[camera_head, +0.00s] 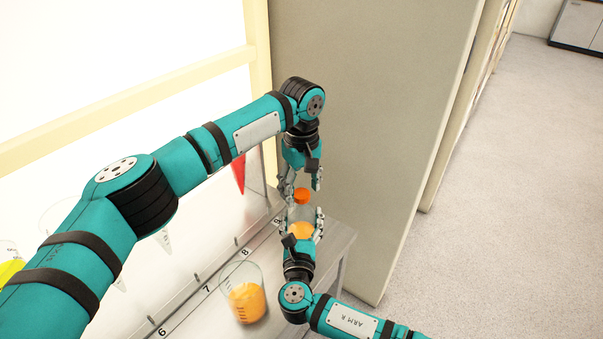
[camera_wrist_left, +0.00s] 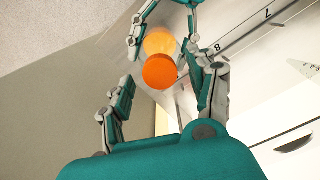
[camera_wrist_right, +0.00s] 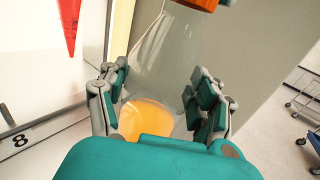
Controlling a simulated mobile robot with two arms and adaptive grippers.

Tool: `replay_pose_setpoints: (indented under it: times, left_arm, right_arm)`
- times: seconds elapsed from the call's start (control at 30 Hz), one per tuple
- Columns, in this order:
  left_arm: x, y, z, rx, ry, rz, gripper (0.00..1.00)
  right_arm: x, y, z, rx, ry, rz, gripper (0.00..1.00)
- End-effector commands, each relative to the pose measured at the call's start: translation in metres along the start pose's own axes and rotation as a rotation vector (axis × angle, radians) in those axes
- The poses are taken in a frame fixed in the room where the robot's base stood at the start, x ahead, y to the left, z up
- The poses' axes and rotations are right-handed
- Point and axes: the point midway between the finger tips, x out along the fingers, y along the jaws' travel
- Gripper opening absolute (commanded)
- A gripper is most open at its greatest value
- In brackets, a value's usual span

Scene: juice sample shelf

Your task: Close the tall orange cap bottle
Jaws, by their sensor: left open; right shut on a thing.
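The clear bottle (camera_head: 303,213) with orange juice in the bottom stands between the fingers of my right gripper (camera_head: 302,222), which is shut on its body. In the right wrist view the bottle (camera_wrist_right: 160,60) narrows upward. The orange cap (camera_head: 302,196) is at its top; the cap's lower edge shows in the right wrist view (camera_wrist_right: 198,4). I cannot tell if it is fully seated. My left gripper (camera_head: 303,182) is open just above the cap, pointing down. In the left wrist view the cap (camera_wrist_left: 160,71) lies between its spread fingers, apparently untouched.
A beaker of orange juice (camera_head: 246,302) stands on the numbered shelf near marks 7 and 8. A red cone-shaped vessel (camera_head: 239,172) is behind my left arm. A grey panel (camera_head: 370,130) stands close behind and right of the grippers. Open floor (camera_head: 500,200) lies to the right.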

Motion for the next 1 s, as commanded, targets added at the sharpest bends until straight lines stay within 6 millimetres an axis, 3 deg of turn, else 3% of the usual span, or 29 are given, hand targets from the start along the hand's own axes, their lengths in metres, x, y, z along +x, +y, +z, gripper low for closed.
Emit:
replay_pose_setpoints:
  times: [0.43,0.87,1.0]
  left_arm:
    - [0.0097,0.0000,-0.0003,0.000,0.000,0.001,0.57]
    - [0.0096,-0.0002,-0.0002,0.000,0.000,0.000,0.01]
    - [0.0099,-0.0001,0.0001,0.032,-0.001,0.000,0.00]
  right_arm:
    - [0.0000,0.0000,-0.0002,0.000,0.000,0.000,0.00]
    - [0.0001,-0.0002,-0.0003,0.000,0.001,0.000,0.00]
    - [0.0002,-0.0003,-0.0003,0.000,0.001,-0.001,0.00]
